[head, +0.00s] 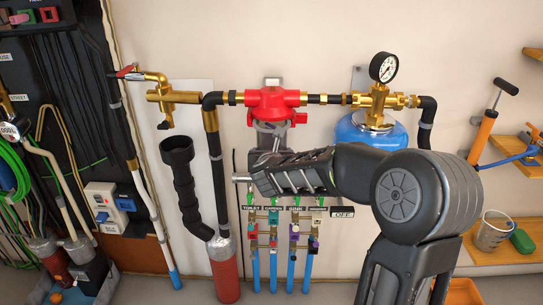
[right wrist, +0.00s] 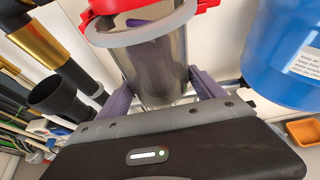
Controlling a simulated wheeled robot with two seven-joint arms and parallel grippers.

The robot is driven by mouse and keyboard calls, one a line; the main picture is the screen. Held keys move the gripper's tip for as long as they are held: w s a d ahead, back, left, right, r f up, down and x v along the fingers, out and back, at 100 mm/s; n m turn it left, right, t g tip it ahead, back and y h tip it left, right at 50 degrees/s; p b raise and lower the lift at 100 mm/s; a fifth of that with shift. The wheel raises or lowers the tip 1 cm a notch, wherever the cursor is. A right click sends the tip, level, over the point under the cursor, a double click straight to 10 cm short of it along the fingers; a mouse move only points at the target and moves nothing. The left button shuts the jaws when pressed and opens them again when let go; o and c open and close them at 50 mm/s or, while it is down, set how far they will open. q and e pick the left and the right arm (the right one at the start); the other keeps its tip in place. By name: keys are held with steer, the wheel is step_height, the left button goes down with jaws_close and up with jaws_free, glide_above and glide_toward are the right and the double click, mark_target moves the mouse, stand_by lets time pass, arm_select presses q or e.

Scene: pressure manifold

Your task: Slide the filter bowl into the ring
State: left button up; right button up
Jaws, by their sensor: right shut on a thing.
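The clear grey filter bowl (right wrist: 158,68) is between the purple fingers of my right gripper (right wrist: 160,88), which is shut on it. The bowl is upright, with its pale rim at the top, just under the red filter head with the ring (right wrist: 100,8). I cannot tell whether the rim touches the ring. In the head view the red head (head: 272,103) sits in the pipe line on the wall, and the bowl (head: 270,138) shows directly below it. My right arm comes in from the right and hides the bowl's lower part. My left gripper is not in view.
A blue tank (head: 371,132) with a gauge (head: 384,67) stands right of the bowl. Labelled valves (head: 293,228) on blue pipes are below my arm.

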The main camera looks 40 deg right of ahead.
mark_target(272, 147)
steer(key=shift+w+d, duration=0.9)
steer(key=shift+w, duration=0.25)
steer(key=shift+w+d, duration=0.9)
steer(key=shift+w, duration=0.25)
stand_by(0.6)
steer(key=o, duration=1.5)
steer(key=v, duration=0.7)
steer(key=shift+s+a+r, duration=0.2)
steer(key=shift+s+a, duration=0.05)
steer(key=shift+s, duration=0.05)
